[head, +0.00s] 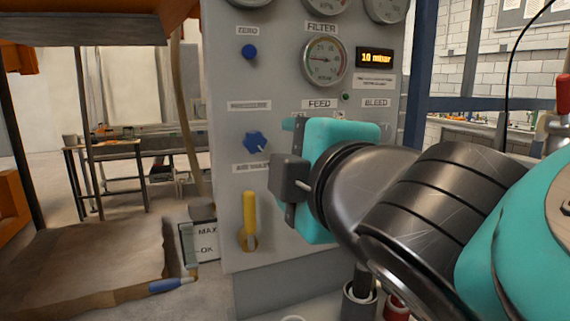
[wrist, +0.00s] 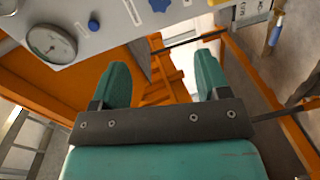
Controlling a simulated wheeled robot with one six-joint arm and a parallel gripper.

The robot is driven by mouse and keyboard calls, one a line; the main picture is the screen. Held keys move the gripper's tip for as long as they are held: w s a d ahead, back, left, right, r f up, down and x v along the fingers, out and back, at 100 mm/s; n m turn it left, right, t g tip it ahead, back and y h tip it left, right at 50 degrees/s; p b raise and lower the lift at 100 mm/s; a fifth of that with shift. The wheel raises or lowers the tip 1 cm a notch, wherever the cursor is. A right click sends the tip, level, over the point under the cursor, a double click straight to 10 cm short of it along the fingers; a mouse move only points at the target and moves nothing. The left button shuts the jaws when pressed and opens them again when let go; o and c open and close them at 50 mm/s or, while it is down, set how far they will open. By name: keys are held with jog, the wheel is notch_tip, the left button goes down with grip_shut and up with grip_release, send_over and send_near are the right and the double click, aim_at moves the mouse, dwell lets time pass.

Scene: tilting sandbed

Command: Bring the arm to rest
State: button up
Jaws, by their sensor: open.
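My gripper shows in the wrist view (wrist: 160,85) with its two teal fingers apart and nothing between them. In the head view my gripper (head: 294,124) is in front of the grey control panel (head: 225,115), below the dial gauge and near the blue star-shaped knob (head: 256,142). Its fingertips are mostly hidden there, and I cannot tell whether it touches the panel. My dark and teal arm reaches in from the right.
The panel carries a blue button (head: 249,52), a gauge (head: 324,60), a display (head: 375,57) reading 10 mbar and a yellow lever (head: 249,218). A sand bed (head: 90,265) lies at lower left, with a blue-handled tool (head: 172,285) at its edge. A workbench (head: 110,150) stands behind.

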jog(key=d+f+m+g+h, duration=0.1)
jog(key=d+f+m+g, duration=0.3)
jog(key=f, duration=0.3)
jog(key=d+f+m+g+h, duration=0.2)
jog(key=d+f+m+g, duration=0.25)
jog(key=f, duration=0.25)
jog(key=s+d+f+m+g+y, duration=0.1)
jog(key=s+m+g, duration=0.3)
jog(key=s+g, duration=0.4)
jog(key=s+f+y, duration=0.1)
jog(key=s, duration=0.2)
jog(key=shift+d+f+y+p, duration=0.15)
jog(key=shift+d+y+p, duration=0.15)
jog(key=shift+d+p, duration=0.1)
jog(key=shift+w, duration=0.1)
dwell(1.0)
